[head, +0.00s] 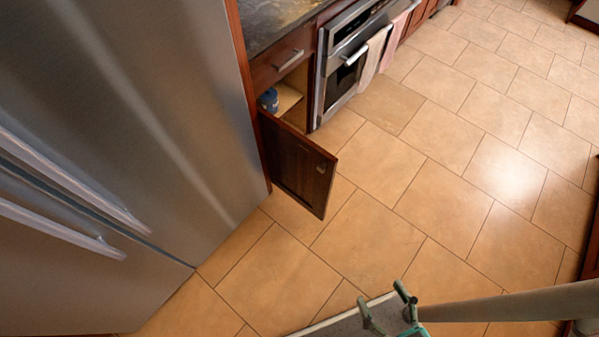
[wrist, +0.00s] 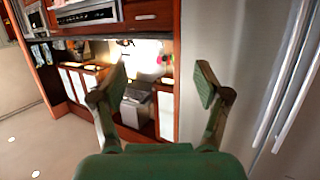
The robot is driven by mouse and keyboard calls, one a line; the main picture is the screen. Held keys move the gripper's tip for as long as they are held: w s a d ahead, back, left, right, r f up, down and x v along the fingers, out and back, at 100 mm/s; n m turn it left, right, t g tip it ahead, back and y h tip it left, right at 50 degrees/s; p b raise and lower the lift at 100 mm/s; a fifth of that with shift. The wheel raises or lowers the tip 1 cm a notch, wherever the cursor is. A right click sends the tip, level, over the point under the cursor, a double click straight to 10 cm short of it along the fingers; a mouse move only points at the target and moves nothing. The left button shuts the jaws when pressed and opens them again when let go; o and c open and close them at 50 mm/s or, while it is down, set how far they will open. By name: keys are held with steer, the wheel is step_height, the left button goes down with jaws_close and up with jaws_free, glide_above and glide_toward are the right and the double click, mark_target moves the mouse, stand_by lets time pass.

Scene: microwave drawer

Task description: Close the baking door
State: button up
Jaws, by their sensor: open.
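The cabinet door (head: 297,172) is dark wood with a small handle near its upper free corner. In the head view it stands swung open, out over the floor beside the fridge. Behind it the cabinet interior (head: 288,98) shows partly, with a blue container (head: 268,100) inside. My gripper (head: 383,297) is at the bottom of the head view, well apart from the door, over the floor on the near side. In the wrist view its two fingers (wrist: 160,78) are spread apart with nothing between them. I cannot make out the door clearly in the wrist view.
A steel fridge (head: 130,110) with long bar handles fills the left. A closed drawer (head: 283,63) is above the cabinet opening. An oven (head: 340,75) with hanging towels (head: 371,58) stands to the right. The tiled floor (head: 430,190) is clear.

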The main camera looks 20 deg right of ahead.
steer(key=f, duration=0.3)
steer(key=w+f+g, duration=0.1)
steer(key=f, duration=0.3)
steer(key=w+f+g, duration=0.1)
steer(key=f, duration=0.3)
steer(key=shift+a+f+y, duration=0.15)
steer(key=shift+a+y, duration=0.2)
steer(key=shift+y, duration=0.05)
jaws_close()
steer(key=m+g+h, duration=0.4)
steer(key=m+h, duration=0.8)
steer(key=h, duration=0.4)
glide_toward(332, 162)
steer(key=x, duration=0.7)
steer(key=shift+d, duration=0.1)
